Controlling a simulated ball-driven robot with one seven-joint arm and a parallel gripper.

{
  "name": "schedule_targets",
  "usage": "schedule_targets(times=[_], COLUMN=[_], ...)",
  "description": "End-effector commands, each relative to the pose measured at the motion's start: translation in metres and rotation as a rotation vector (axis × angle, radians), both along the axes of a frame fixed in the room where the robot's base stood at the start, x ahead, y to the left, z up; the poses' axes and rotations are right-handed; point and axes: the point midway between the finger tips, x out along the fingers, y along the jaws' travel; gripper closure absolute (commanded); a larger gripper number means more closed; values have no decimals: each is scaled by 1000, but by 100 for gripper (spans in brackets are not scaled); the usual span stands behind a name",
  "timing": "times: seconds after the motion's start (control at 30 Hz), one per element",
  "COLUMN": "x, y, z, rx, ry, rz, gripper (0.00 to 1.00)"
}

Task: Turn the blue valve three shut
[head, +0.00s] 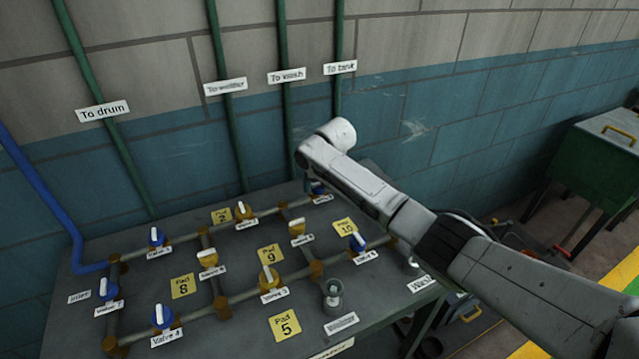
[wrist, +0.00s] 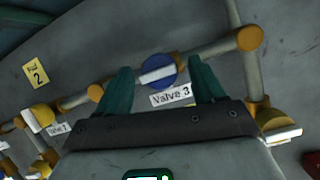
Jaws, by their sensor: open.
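Blue valve three (wrist: 158,66) has a round blue body with a white bar handle. In the wrist view the bar lies about in line with the pipe, and the white "Valve 3" label (wrist: 171,96) is just below it. My gripper (wrist: 162,76) is open, with one dark green finger to the left of the valve and one to the right. I see a gap between each finger and the handle; I cannot tell the height between them. In the head view only a little of the blue valve (head: 317,187) shows behind my arm, and my gripper is hidden.
Other valves stand on the bench pipes: blue valve 4 (head: 163,316), a yellow valve (head: 243,211) by pad 2, and several more. A grey cup-like fitting (head: 333,294) stands near the front edge. A green cabinet (head: 600,150) is at the right.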

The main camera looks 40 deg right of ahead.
Motion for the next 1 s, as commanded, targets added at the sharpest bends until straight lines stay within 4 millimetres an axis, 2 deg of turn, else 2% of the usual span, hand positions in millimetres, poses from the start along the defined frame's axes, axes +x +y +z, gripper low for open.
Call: schedule_targets(times=[0.1, 0.63, 1.0], x=[0, 0, 0], y=[0, 0, 1], z=[0, 0, 0], rx=[0, 0, 2], ry=[0, 1, 2], rz=[0, -1, -59], gripper=[33, 83, 85])
